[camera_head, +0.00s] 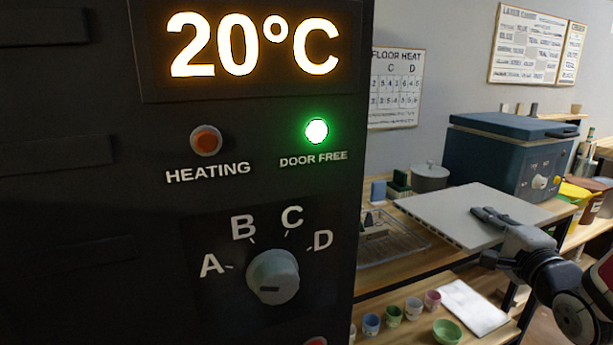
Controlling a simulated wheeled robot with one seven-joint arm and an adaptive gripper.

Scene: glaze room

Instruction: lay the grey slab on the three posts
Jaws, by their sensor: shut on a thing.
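The grey slab (445,213) is a flat, pale, wide plate at the right of the head view, level or nearly so, at about the height of the wooden bench top. My gripper (486,215) reaches in from the right and is shut on the slab's right part, with one dark finger showing on top. The lower finger is hidden by the slab. I cannot tell whether the slab touches the bench under it. The three posts are not in view.
A dark control panel (110,220) fills the left, reading 20°C with the green DOOR FREE lamp (316,131) lit. A wire rack (400,243) and a grey pot (430,177) stand by the slab. A blue kiln (500,150) is behind. Several cups (393,315) stand below.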

